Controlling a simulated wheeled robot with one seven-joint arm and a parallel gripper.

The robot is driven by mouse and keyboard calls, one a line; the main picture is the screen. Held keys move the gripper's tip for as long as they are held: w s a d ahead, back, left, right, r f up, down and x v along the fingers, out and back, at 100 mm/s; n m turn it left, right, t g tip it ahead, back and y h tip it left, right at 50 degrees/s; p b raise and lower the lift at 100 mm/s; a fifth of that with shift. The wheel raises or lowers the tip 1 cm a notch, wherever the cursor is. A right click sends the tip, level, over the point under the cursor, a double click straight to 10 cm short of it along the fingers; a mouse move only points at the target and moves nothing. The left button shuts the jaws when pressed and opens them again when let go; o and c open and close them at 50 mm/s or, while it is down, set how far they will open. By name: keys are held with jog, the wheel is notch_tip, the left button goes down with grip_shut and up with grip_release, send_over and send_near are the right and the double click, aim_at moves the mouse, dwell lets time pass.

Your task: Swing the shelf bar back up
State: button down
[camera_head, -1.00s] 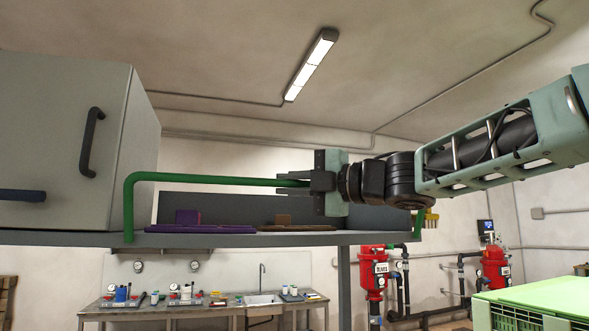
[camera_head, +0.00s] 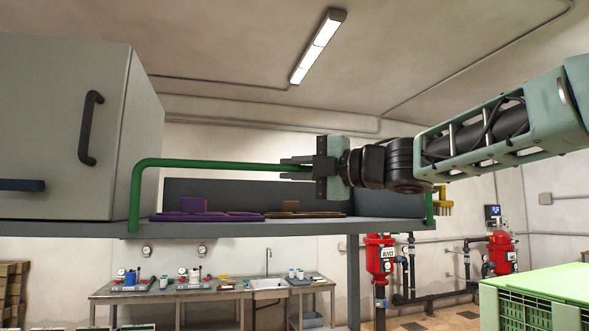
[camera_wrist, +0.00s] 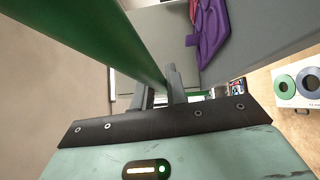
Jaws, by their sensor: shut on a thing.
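The shelf bar (camera_head: 215,162) is a green tube along the front of a grey shelf (camera_head: 270,228). Its left leg comes down at the shelf's left front, and its right leg shows at the shelf's right end. The bar stands raised above the shelf edge. My gripper (camera_head: 298,168) is shut on the bar right of its middle, coming from the right. In the wrist view the green bar (camera_wrist: 105,45) runs from upper left to the fingers (camera_wrist: 175,85). The far part of the bar is hidden behind my gripper and wrist.
Purple folded cloth (camera_head: 205,212) and brown flat items (camera_head: 300,212) lie on the shelf behind the bar. A grey cabinet (camera_head: 60,130) with dark handles stands at the left. A green crate (camera_head: 535,300) is at lower right. A workbench (camera_head: 215,290) stands behind, below the shelf.

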jog(key=shift+r, duration=0.2)
jog(key=c, duration=1.6)
grip_release()
jog(key=shift+o, duration=1)
jog(key=shift+f, duration=0.15)
jog(key=b+v, duration=0.7)
jog(key=v, duration=1)
jog(key=shift+d, duration=0.2)
jog(key=shift+f, duration=0.1)
